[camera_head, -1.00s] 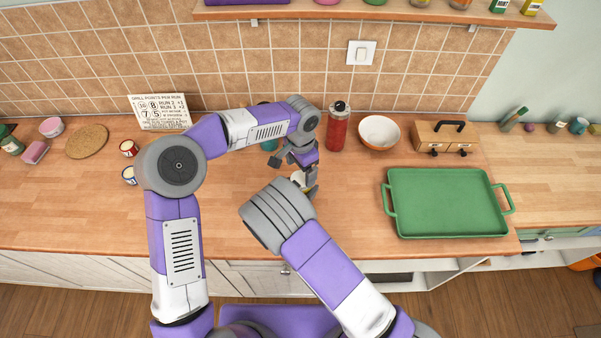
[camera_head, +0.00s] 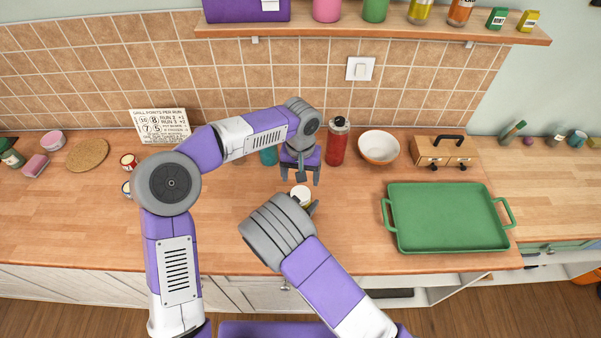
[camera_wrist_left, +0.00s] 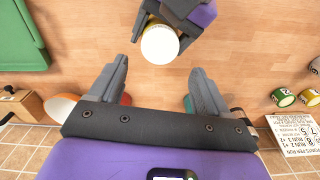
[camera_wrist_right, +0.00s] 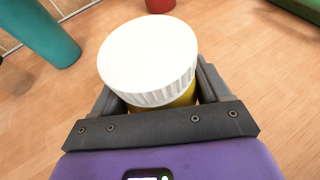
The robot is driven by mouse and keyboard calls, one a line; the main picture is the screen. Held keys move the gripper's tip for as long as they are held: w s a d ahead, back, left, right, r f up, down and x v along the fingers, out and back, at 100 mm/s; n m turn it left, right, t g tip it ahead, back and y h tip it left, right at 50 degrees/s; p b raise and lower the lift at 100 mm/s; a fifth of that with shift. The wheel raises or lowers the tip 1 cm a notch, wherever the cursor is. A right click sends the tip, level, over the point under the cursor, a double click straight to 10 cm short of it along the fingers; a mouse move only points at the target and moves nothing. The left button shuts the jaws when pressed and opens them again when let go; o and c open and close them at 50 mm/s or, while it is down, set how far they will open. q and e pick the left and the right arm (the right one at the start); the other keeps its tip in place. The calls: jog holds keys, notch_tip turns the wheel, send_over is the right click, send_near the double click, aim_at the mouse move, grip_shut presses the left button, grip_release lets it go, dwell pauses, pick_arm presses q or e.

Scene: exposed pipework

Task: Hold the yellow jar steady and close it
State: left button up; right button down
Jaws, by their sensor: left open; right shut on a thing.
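The yellow jar (camera_wrist_right: 180,97) stands in my right gripper, with a white ribbed lid (camera_wrist_right: 148,58) sitting on its top. I cannot tell how tightly the lid sits. The right gripper (camera_wrist_right: 155,92) is shut around the jar's body, a finger on each side. In the head view the jar's white top (camera_head: 300,193) shows just beyond my right wrist, which hides most of that gripper. My left gripper (camera_wrist_left: 158,68) is open and empty, its fingers apart, on the wall side of the jar. The lid also shows in the left wrist view (camera_wrist_left: 159,43), near the fingertips and apart from them.
A red bottle (camera_head: 337,143) and a teal object (camera_head: 268,156) stand close behind the left gripper. A bowl (camera_head: 379,147), a wooden box (camera_head: 445,152) and a green tray (camera_head: 447,219) are to the right. Small tins (camera_head: 129,161) stand at left.

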aim_at(301, 193)
pick_arm(q)
jog(key=shift+r+n, duration=0.35)
jog(key=shift+n, duration=0.65)
jog(key=shift+f, duration=4.05)
jog(key=c, duration=0.9)
jog(key=m, duration=0.9)
jog(key=shift+m, duration=0.4)
